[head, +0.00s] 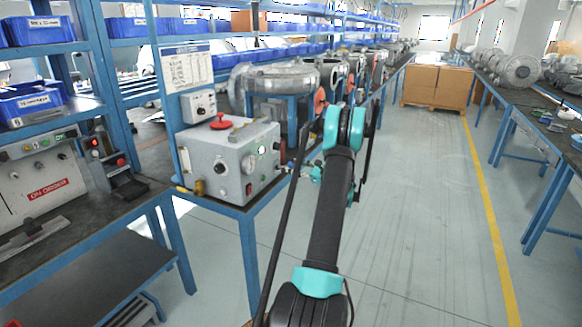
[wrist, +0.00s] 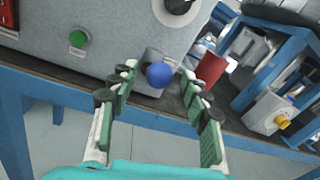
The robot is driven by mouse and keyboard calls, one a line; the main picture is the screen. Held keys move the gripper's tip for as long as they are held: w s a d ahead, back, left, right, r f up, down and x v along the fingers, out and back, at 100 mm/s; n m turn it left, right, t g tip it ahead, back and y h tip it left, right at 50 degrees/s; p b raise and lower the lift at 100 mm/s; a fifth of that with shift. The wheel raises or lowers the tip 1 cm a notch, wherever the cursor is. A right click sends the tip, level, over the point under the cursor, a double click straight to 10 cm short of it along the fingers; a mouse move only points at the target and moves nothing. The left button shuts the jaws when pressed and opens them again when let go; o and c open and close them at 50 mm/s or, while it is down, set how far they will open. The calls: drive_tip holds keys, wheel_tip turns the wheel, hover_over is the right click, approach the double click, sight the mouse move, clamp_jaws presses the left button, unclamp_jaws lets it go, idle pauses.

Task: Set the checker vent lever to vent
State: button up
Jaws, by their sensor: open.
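The checker (head: 230,160) is a light grey box on the blue-framed bench, with a round gauge and small controls on its front. In the wrist view its grey front panel (wrist: 120,25) fills the upper left. A blue ball knob (wrist: 159,75), which looks like the vent lever's end, stands out in front of a small grey plate low on that panel. My gripper (wrist: 158,90) is open, with its green-padded fingers apart on either side of the knob. I see no clear contact. The lever's shaft is hidden behind the knob, and I cannot read its setting.
A green button (wrist: 78,38) and a black dial (wrist: 178,6) are on the panel near the fingers. A blower (head: 280,78) stands behind the checker.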

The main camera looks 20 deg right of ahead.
drive_tip(key=shift+x, duration=1.1)
clamp_jaws()
